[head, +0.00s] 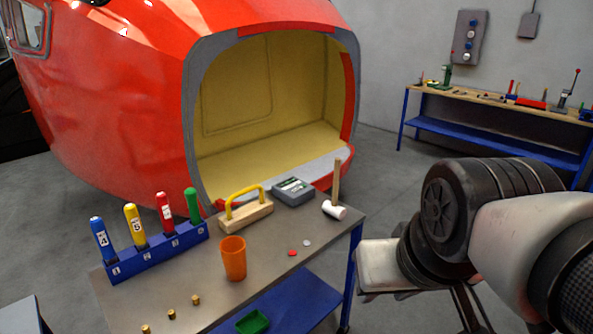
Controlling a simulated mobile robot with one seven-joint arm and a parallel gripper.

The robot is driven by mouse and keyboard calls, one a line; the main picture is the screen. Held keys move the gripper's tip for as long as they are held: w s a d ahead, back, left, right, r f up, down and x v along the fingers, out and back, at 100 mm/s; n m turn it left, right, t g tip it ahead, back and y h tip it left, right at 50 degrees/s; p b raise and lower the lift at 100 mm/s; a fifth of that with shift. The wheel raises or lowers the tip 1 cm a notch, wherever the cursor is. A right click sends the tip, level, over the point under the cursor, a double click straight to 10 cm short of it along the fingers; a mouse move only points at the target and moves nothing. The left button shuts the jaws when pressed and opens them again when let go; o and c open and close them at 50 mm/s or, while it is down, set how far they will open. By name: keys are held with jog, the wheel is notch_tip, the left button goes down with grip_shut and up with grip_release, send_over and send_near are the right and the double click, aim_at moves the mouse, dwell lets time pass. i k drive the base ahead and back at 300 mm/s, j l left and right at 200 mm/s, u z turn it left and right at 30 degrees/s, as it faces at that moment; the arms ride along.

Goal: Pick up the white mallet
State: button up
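The white mallet (335,210) rests near the right back corner of the grey-topped workbench (212,285). Its white head lies on the bench top and its wooden handle points up, nearly upright. My arm comes in from the right side of the head view. My gripper (470,312) seems to be at the lower right, beyond the bench's right edge and apart from the mallet. Its fingers do not show clearly, so I cannot tell whether it is open or shut.
Left of the mallet are a grey box (294,192), a yellow-handled wooden block (247,211), an orange cup (233,259) and a blue rack (158,252) of colored-handled tools. Two small discs (292,253) lie in front. A red nosecone (110,90) stands behind the bench.

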aim_at(332, 208)
jog(key=u, duration=1.6)
jog(key=l+u, duration=0.4)
jog(key=l, duration=4)
